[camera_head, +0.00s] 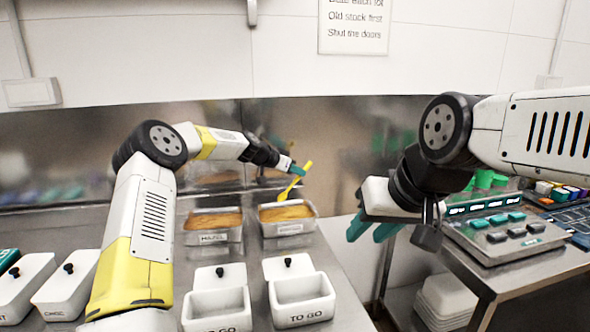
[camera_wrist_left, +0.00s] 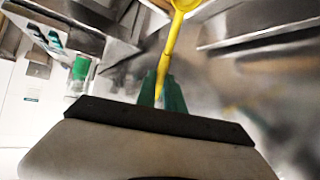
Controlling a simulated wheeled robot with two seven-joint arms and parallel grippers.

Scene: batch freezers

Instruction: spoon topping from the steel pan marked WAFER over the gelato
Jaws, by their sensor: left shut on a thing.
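My left gripper (camera_head: 297,171) is shut on a yellow spoon (camera_head: 290,187) and holds it above the back pans. In the left wrist view the spoon (camera_wrist_left: 171,45) runs up from between the green fingers (camera_wrist_left: 162,92), its wide end cut off at the top edge. Below the spoon stands a steel pan (camera_head: 290,229) of orange-brown topping; its label is too small to read surely. A similar pan (camera_head: 213,238) to its left seems marked HAZEL. My right gripper (camera_head: 372,232) is empty, its teal fingers apart. I cannot make out any gelato.
More white lidded tubs (camera_head: 67,289) stand at left. A control panel (camera_head: 505,237) sits on the right-hand table, across a gap.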

